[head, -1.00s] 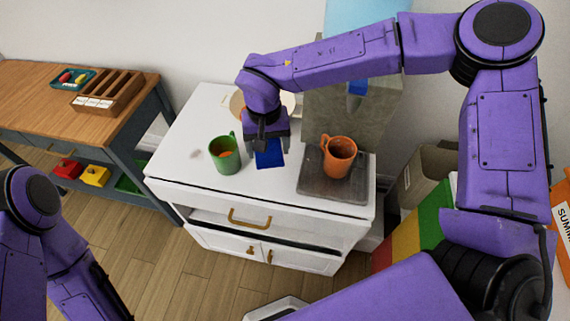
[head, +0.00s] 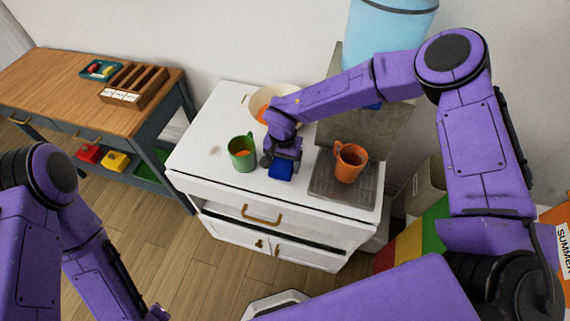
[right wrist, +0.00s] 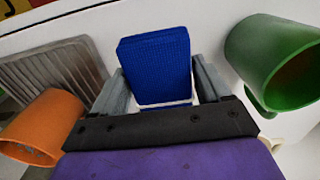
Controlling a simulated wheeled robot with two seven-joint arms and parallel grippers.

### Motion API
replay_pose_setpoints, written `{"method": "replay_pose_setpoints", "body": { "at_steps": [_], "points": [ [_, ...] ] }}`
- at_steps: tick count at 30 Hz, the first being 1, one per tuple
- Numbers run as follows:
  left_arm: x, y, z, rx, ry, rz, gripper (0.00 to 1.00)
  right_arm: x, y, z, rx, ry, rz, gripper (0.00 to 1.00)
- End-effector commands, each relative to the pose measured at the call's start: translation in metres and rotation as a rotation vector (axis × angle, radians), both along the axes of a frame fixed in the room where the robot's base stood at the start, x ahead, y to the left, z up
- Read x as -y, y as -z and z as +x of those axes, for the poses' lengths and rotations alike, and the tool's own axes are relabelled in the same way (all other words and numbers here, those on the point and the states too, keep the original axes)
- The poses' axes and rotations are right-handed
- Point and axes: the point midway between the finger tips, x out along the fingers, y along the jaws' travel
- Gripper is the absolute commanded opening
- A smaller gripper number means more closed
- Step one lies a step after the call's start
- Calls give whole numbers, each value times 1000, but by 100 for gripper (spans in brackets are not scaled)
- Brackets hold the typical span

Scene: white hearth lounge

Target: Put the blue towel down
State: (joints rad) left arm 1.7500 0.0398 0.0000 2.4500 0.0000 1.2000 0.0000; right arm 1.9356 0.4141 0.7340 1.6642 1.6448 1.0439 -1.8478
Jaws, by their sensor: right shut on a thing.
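The blue towel (head: 281,170) is a small folded block with a woven surface. It is at the white cabinet top (head: 212,140), between the green mug and the orange mug. My right gripper (head: 280,165) points down over it and is shut on it. In the right wrist view the towel (right wrist: 155,65) sits between the two grey fingers (right wrist: 160,90). I cannot tell for sure whether its underside touches the cabinet top. My left arm is at the lower left, and its gripper shows only as a sliver at the bottom edge (head: 157,313).
A green mug (head: 242,153) stands just left of the towel. An orange mug (head: 350,162) stands on a grey drip tray (head: 328,187) to the right. A cream bowl (head: 290,92) with something orange is behind. The cabinet's front left top is clear.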

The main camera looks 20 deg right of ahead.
Motion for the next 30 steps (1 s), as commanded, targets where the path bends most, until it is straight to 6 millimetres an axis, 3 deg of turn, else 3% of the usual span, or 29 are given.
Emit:
{"method": "replay_pose_setpoints", "body": {
  "at_steps": [2,8,18,19,21,30],
  "points": [
    [0,-6,0,0,0,0,36,8,9,3,-3,1,-2,52],
    [0,-21,0,0,0,0,36,7,38,3,-1,-3,-2,52],
    [0,-15,0,0,0,0,36,7,45,3,-1,-1,-1,52],
    [0,-16,0,0,0,0,36,7,44,3,-1,-1,-1,83],
    [0,-16,0,0,0,0,36,7,43,3,-1,-1,-1,100],
    [0,-16,0,0,0,0,36,7,35,4,3,-1,1,100]
  ]
}}
